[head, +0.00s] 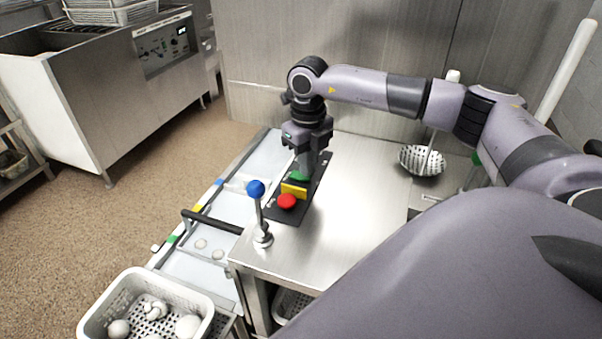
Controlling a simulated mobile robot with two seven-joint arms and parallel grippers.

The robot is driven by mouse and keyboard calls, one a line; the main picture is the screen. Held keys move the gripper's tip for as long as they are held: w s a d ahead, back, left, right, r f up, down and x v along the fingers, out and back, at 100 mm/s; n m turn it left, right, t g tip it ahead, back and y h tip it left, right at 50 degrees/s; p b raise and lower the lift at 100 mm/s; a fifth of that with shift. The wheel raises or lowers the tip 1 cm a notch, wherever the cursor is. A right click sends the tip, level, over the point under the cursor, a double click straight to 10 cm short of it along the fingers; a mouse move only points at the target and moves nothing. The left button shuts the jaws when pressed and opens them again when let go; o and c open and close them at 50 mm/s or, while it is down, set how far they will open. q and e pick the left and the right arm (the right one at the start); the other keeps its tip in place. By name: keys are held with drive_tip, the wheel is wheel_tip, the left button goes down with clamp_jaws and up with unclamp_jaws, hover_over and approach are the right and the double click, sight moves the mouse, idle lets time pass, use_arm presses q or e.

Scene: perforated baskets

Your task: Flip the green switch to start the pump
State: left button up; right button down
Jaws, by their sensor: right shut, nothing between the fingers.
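A dark control panel (284,211) lies on the steel table. It carries a green switch (300,177) at its far end, a yellow piece (294,190) in the middle and a red button (287,202) at the near end. My right gripper (305,170) points down over the green switch, shut and empty. Its fingertips hide part of the switch, and I cannot tell whether they touch it. My left gripper is not in view.
A blue-knobbed lever (256,189) stands at the table's near left corner. A perforated basket (130,330) with white mushrooms is at lower left, beside a conveyor (205,272). A perforated ladle (423,160) is at right. The table's (350,220) middle is clear.

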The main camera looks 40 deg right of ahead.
drive_tip(key=shift+f, duration=0.3)
drive_tip(key=shift+r, duration=0.1)
drive_tip(key=shift+r+p, duration=2.8)
drive_tip(key=shift+r, duration=0.65)
